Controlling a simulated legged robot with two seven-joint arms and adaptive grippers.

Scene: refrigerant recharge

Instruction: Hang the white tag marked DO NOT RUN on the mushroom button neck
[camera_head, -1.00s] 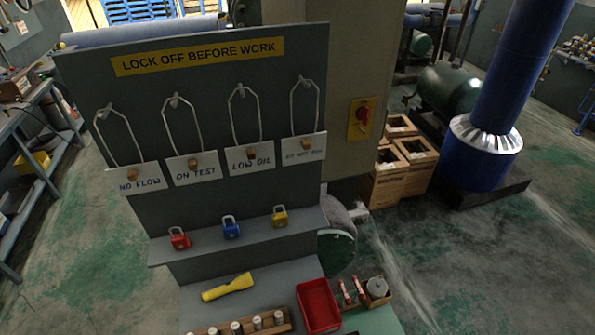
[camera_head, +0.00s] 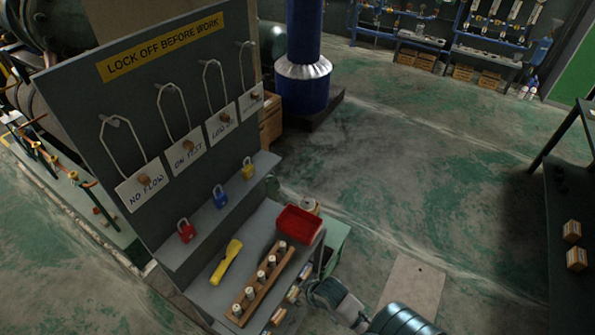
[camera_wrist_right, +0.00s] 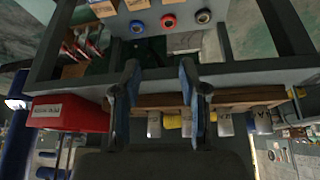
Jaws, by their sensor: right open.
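The white tag marked DO NOT RUN (camera_head: 250,101) hangs by its wire loop from the rightmost peg of the grey lockoff board (camera_head: 95,80). It is seen at a steep angle, and its lettering is too small to read now. The mushroom button is not visible in the current views. My right gripper (camera_head: 322,292) is low at the front right of the board's shelf, apart from the tag. In the right wrist view the right gripper (camera_wrist_right: 158,85) has its two fingers spread, with nothing held between them. My left gripper is not in view.
Three other tags (camera_head: 145,187) hang left on the board. Red, blue and yellow padlocks (camera_head: 221,196) stand on a ledge. Below are a yellow torch (camera_head: 226,262), a wooden rack of cylinders (camera_head: 262,284) and a red bin (camera_head: 299,225). Open floor (camera_head: 400,160) lies right.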

